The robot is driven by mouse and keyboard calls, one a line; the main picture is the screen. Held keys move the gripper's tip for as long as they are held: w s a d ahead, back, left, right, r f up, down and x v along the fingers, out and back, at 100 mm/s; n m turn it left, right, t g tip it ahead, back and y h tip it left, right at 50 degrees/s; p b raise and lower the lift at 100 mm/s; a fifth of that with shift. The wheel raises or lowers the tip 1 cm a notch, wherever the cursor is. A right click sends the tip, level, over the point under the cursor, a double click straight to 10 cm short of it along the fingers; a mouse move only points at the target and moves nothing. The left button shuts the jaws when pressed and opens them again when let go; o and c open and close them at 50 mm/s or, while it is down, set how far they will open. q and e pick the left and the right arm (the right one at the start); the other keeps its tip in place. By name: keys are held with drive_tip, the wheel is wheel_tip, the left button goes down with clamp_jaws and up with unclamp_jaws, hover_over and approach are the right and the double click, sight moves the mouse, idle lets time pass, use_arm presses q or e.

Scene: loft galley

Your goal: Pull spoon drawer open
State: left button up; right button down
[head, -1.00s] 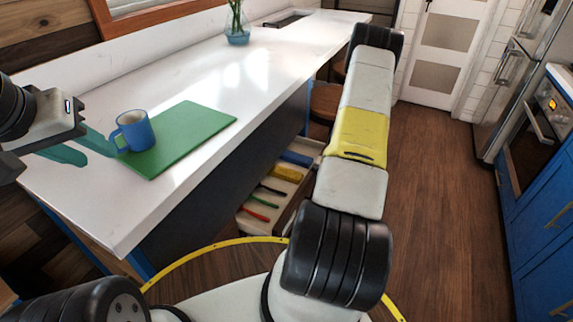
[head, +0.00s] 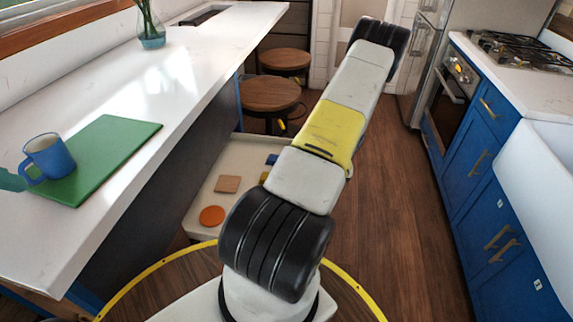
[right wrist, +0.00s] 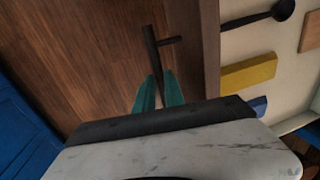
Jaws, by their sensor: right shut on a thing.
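The spoon drawer (head: 248,153) stands pulled out from under the counter, its light inside showing in the head view. In the right wrist view its brown wooden front (right wrist: 209,45) carries a dark bar handle (right wrist: 150,45). My right gripper (right wrist: 158,92) is shut on this handle, teal fingers on either side of the bar. My arm hides that gripper and the drawer front in the head view. A black spoon (right wrist: 260,18) lies in the drawer. At the left edge of the head view, only a teal part of my left gripper (head: 10,180) shows, beside the mug.
The drawer also holds an orange disc (head: 211,216), a tan square (head: 228,184) and a yellow block (right wrist: 249,73). A blue mug (head: 50,157) stands on a green board (head: 112,150) on the counter. Stools (head: 270,95) stand beyond the drawer. Wooden floor (head: 385,200) is clear rightward.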

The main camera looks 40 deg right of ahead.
drive_tip(key=shift+s+d, duration=0.45)
drive_tip(key=shift+s, duration=0.05)
drive_tip(key=c, duration=1.4)
unclamp_jaws()
drive_tip(key=shift+c, duration=0.2)
wheel_tip(320, 180, up, 8)
drive_tip(key=s+d, duration=0.1)
drive_tip(key=shift+f, duration=0.15)
